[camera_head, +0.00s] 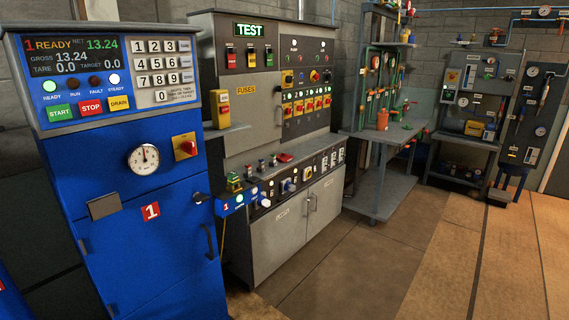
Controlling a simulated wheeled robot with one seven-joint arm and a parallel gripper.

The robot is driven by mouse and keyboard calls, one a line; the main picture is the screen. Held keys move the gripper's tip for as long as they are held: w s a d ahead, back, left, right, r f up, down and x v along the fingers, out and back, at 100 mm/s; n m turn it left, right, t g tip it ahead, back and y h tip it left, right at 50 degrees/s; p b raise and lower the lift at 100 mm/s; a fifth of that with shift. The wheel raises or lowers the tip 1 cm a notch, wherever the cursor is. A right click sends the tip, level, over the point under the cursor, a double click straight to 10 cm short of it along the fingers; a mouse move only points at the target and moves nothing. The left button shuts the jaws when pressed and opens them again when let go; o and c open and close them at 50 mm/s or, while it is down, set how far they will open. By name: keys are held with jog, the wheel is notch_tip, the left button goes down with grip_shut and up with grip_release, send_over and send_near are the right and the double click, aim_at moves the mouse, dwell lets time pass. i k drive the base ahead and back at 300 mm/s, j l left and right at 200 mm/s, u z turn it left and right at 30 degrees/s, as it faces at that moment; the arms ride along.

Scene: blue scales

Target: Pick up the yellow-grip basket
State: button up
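I cannot make out a basket with a yellow grip anywhere in the camera_head view. My gripper is not in view, and no part of my arm shows. A large blue scale cabinet (150,245) marked 1 stands close at the left. Its panel display (75,57) reads READY, 13.24 gross and net. A round dial (143,158) and a red-and-yellow switch (185,146) sit on its front.
A grey test bench (285,235) with switches and fuses stands beside the scale. A blue metal rack (372,205) with pipes and valves and grey tool panels (525,110) stand farther back. The brown floor (400,270) at the right is clear.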

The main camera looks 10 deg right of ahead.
aim_at(404, 38)
jog(key=i+l+z, duration=1.25)
jog(key=i+z, duration=0.3)
jog(key=i, duration=0.85)
jog(key=i+l, duration=0.15)
jog(key=i, duration=0.7)
jog(key=i+j+u, duration=0.15)
jog(key=i+u, duration=0.15)
jog(key=i, duration=0.65)
jog(key=i+l+u, duration=0.1)
jog(key=i+u, duration=0.2)
jog(key=i, duration=0.7)
jog(key=i+z, duration=0.2)
jog(key=i, duration=1.05)
jog(key=i+u, duration=0.7)
jog(key=k, duration=0.05)
